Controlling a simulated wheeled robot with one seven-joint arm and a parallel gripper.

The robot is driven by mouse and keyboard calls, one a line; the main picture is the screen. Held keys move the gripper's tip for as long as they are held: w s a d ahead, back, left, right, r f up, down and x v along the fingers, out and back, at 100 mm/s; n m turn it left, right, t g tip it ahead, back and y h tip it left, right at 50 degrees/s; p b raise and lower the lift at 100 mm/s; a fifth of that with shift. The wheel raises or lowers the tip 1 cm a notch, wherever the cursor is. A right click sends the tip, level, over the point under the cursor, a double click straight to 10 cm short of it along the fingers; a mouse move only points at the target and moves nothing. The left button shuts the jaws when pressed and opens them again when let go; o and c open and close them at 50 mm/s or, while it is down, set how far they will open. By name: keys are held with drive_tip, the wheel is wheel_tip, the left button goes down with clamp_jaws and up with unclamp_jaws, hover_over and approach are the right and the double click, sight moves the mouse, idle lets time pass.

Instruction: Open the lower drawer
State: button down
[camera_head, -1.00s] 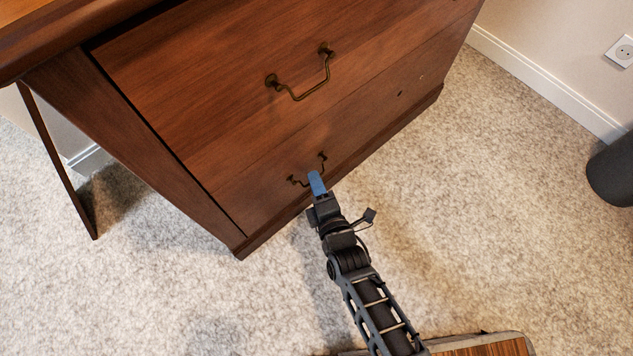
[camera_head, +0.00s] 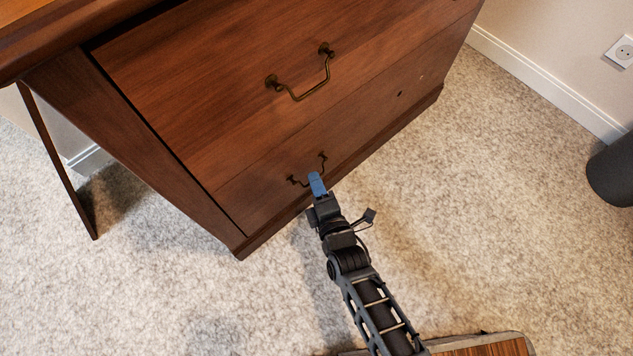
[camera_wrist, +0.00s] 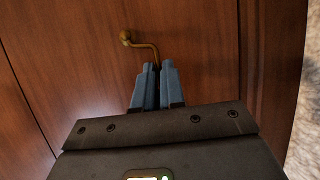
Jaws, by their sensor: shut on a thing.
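The lower drawer (camera_head: 262,187) is the bottom front of the brown wooden cabinet, and it looks closed. Its small brass bail handle (camera_head: 322,157) is partly hidden behind my gripper (camera_head: 317,184). In the wrist view, the blue fingers of my gripper (camera_wrist: 154,85) are close together on the handle. One handle mount and a bent length of the brass bar (camera_wrist: 143,44) show above the fingertips. The rest of the bar is hidden by the fingers.
The upper drawer (camera_head: 200,80) is closed and has its own brass handle (camera_head: 300,93). Pale carpet (camera_head: 480,220) lies open in front and to the right. A dark round bin (camera_head: 612,172) stands at the right edge, near the wall.

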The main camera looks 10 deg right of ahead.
drive_tip(key=shift+s+d, duration=0.1)
drive_tip(key=shift+s, duration=0.05)
idle(0.4)
drive_tip(key=s+d+p, duration=0.3)
drive_tip(key=s+d, duration=0.6)
drive_tip(key=s, duration=0.4)
drive_tip(key=s+d+p, duration=0.4)
drive_tip(key=s+d, duration=0.5)
drive_tip(key=s, duration=0.3)
drive_tip(key=shift+s+d, duration=0.15)
drive_tip(key=shift+s, duration=0.2)
drive_tip(key=c, duration=1.2)
unclamp_jaws()
drive_tip(key=shift+c, duration=0.2)
drive_tip(key=p+v, duration=0.1)
drive_tip(key=v, duration=0.6)
drive_tip(key=shift+s, duration=0.4)
